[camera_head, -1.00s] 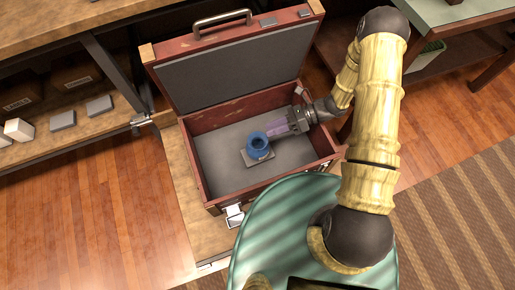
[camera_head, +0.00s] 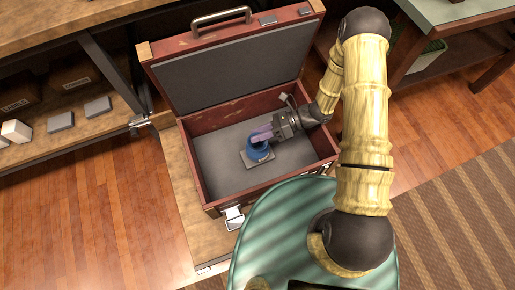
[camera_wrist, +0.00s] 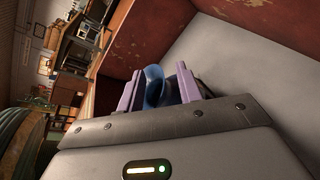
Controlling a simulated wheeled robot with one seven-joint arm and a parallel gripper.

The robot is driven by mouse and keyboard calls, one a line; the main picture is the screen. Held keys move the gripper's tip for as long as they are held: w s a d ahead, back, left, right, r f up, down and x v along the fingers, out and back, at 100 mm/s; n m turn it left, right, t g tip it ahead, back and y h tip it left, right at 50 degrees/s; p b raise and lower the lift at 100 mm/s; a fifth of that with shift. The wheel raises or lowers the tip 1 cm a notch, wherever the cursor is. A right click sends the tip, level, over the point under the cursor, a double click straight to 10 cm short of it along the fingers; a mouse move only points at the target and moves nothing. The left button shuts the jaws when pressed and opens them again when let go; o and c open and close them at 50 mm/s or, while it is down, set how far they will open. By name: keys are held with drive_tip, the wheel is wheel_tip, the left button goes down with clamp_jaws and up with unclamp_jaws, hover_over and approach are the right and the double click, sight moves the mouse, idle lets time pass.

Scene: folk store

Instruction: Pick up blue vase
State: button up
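The blue vase (camera_head: 257,153) stands on a small grey plate (camera_head: 250,160) inside the open red case (camera_head: 199,177). My gripper (camera_head: 262,134) reaches in from the right, with its purple fingers at the top of the vase and partly hiding it. In the wrist view the vase (camera_wrist: 153,88) shows between and beyond the two spread fingers (camera_wrist: 157,88).
The case's lid (camera_head: 240,65) stands raised at the back, and its walls surround the gripper closely. The case rests on a wooden surface (camera_head: 178,185). Shelves with small boxes (camera_head: 60,122) are at left. A green table (camera_head: 440,12) stands at upper right.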

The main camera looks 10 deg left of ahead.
drive_tip(key=shift+c, duration=0.4)
clamp_jaws()
drive_tip(key=shift+r, duration=0.1)
wheel_tip(320, 180, up, 10)
drive_tip(key=p, duration=0.4)
idle(0.4)
